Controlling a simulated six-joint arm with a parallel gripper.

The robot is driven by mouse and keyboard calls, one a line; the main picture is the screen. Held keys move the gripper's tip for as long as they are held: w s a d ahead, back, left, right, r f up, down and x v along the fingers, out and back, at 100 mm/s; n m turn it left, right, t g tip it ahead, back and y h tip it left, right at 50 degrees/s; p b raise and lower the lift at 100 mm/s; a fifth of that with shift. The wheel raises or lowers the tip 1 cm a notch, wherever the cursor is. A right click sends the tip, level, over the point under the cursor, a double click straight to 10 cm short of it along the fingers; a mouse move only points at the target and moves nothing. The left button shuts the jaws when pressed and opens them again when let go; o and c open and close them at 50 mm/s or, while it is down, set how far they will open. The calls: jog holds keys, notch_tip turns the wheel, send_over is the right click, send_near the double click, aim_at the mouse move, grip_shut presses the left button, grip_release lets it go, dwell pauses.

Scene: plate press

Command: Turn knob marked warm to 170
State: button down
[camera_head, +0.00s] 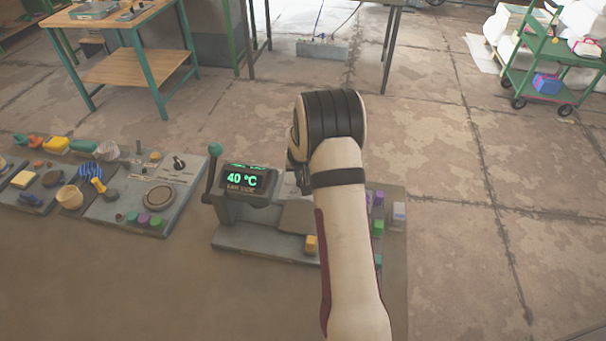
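A grey plate press (255,246) stands at the middle of the table, partly hidden behind my arm. Its tilted display (245,180) glows green and reads 40 °C, with a small line of text below that I cannot read surely. A lever with a teal ball (215,150) rises at the press's left. No knob marked warm can be made out; the part of the press behind my arm is hidden. My arm rises from the lower right and bends over the press. My gripper does not show.
Left of the press lie grey boards (125,212) with many small coloured parts. A yellow block (310,243) sits at the press's front, and green (378,227) and purple blocks lie right of my arm. The brown table front (120,290) is clear. A workbench and green cart (550,50) stand beyond.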

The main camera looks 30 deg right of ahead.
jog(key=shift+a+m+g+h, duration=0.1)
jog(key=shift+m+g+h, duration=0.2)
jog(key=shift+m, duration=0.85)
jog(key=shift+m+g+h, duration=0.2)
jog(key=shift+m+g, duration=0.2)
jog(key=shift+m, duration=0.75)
